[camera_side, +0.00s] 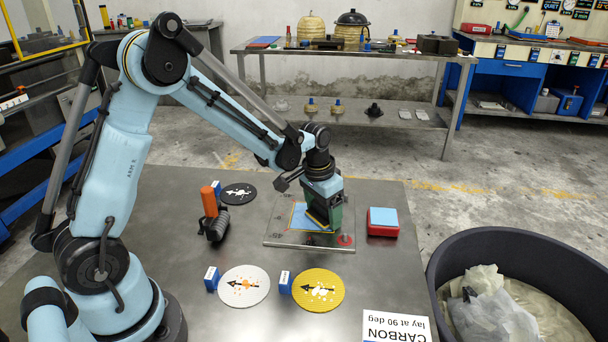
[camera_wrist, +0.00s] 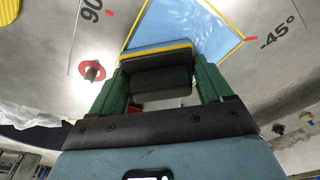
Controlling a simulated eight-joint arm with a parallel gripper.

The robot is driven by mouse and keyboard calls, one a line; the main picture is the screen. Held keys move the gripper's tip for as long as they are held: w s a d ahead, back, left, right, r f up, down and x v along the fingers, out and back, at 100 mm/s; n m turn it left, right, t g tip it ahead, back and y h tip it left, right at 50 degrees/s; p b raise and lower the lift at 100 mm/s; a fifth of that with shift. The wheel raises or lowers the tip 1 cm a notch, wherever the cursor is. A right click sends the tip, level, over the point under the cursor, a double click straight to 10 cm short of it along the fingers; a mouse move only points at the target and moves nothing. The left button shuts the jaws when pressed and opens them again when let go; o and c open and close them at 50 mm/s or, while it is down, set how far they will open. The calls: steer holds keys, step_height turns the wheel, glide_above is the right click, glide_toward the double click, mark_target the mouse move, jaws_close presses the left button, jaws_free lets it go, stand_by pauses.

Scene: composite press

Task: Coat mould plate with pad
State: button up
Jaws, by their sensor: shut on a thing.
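The mould plate (camera_side: 283,240) is a flat grey metal plate on the table, with angle marks and a yellow-edged blue square (camera_side: 302,219) on top. The blue square also shows in the wrist view (camera_wrist: 190,22), beyond the pad. My gripper (camera_side: 322,221) has green fingers and is over the right part of the blue square. It is shut on a black pad with a yellow edge (camera_wrist: 162,80). The pad is low at the blue square; I cannot tell if it touches. The fingers and pad hide part of the square.
A red box with a blue top (camera_side: 382,222) stands right of the plate. White (camera_side: 258,290), yellow (camera_side: 331,290) and black (camera_side: 240,197) discs lie left and in front. An orange-handled roller (camera_side: 210,205) stands left. A large dark bin (camera_side: 450,245) is at right.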

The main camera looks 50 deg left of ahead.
steer(key=shift+s+a, duration=0.75)
steer(key=shift+a, duration=0.05)
steer(key=shift+w+d, duration=1.5)
steer(key=shift+r, duration=0.1)
steer(key=shift+r, duration=3.4)
